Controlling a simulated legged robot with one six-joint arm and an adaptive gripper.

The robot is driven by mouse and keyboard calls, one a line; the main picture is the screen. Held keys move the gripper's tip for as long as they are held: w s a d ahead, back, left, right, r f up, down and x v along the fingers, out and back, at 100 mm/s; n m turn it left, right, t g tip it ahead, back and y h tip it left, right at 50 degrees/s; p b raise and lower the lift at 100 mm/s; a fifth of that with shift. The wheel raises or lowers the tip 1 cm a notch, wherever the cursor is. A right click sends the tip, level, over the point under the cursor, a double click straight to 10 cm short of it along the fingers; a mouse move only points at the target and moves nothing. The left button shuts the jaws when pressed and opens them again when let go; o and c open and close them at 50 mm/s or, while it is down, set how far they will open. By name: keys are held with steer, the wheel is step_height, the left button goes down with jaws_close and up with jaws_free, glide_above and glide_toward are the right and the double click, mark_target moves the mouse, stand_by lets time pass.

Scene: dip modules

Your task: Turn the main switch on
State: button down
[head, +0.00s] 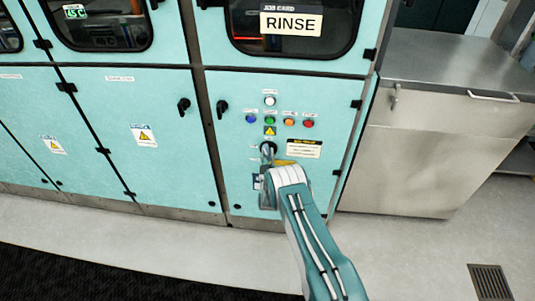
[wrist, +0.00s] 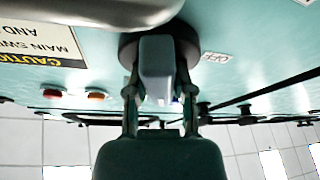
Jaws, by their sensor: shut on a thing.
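The main switch is a grey handle (wrist: 157,68) on a dark round base on the teal cabinet panel. In the head view the switch base (head: 268,147) shows below the coloured buttons, partly hidden by my arm. My gripper (wrist: 160,100) has one finger on each side of the handle and is shut on it. In the head view my gripper (head: 268,165) is at the switch, mostly behind my wrist. An OFF label (wrist: 216,57) is right of the base in the wrist view. I cannot tell which setting the handle points to.
A yellow-topped caution label (head: 304,149) is right of the switch. Above it are blue (head: 250,119), green (head: 270,119), orange (head: 289,122) and red (head: 308,123) buttons. A black door handle (head: 222,108) is to the left. A steel cabinet (head: 420,150) stands at right.

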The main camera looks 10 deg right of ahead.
steer(key=shift+s+a+f+m+g+h, duration=0.15)
steer(key=shift+m+h, duration=0.45)
steer(key=shift+m, duration=0.6)
steer(key=shift+w+d+f+m+g+h, duration=0.2)
steer(key=shift+m+h, duration=0.4)
steer(key=shift+m, duration=1)
steer(key=shift+c, duration=2.4)
jaws_free()
steer(key=shift+a+r, duration=0.1)
steer(key=shift+a, duration=0.1)
steer(key=v, duration=1.2)
